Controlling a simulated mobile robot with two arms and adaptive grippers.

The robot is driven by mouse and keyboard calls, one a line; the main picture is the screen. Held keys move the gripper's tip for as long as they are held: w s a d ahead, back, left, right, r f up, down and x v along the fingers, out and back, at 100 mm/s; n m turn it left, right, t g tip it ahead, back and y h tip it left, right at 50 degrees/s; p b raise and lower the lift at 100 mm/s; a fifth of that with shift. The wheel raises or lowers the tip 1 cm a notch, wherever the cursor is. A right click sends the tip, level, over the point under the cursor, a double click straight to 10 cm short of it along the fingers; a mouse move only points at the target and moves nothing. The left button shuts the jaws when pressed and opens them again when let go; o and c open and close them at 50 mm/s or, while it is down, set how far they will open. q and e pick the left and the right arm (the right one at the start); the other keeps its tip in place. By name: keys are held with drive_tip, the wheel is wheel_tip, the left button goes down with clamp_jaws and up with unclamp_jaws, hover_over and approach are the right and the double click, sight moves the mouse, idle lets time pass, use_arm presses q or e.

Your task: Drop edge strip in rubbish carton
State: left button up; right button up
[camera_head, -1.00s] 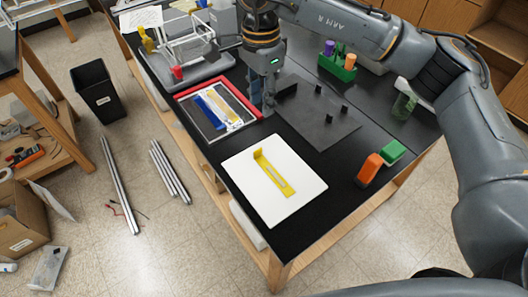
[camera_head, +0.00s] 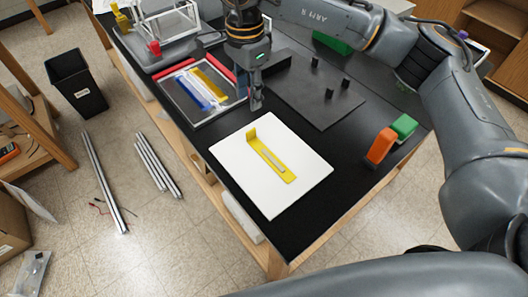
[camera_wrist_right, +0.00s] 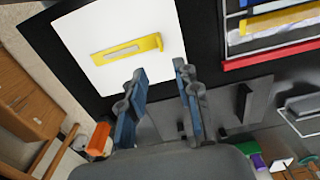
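My right gripper (camera_head: 256,104) points down over the black bench, beside the right side of a framed panel (camera_head: 203,110). In the right wrist view its two fingers (camera_wrist_right: 160,75) are apart with nothing between them. A yellow slotted strip (camera_head: 268,157) with an upturned end lies on a white board (camera_head: 230,155); it also shows in the right wrist view (camera_wrist_right: 128,49). Red strips (camera_head: 221,69) run along the panel's edges. I cannot tell which strip is the edge strip. A cardboard carton (camera_head: 12,232) is partly in view at the lower left. My left gripper is not in view.
A black bin (camera_head: 77,83) stands on the floor left of the bench. Metal bars (camera_head: 105,180) lie on the floor. A dark plate with pegs (camera_head: 318,95) lies right of my gripper. Orange (camera_head: 381,146) and green (camera_head: 404,127) blocks stand near the bench's right edge.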

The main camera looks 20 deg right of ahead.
drive_tip(key=p, duration=0.1)
hover_over(251, 130)
wheel_tip(251, 130, down, 7)
drive_tip(key=shift+r, duration=0.1)
drive_tip(key=shift+f+p, duration=0.55)
drive_tip(key=shift+p, duration=0.05)
wheel_tip(251, 130, down, 4)
drive_tip(key=shift+r+p, duration=0.15)
drive_tip(key=shift+p, duration=0.65)
drive_tip(key=shift+f, duration=0.45)
clamp_jaws()
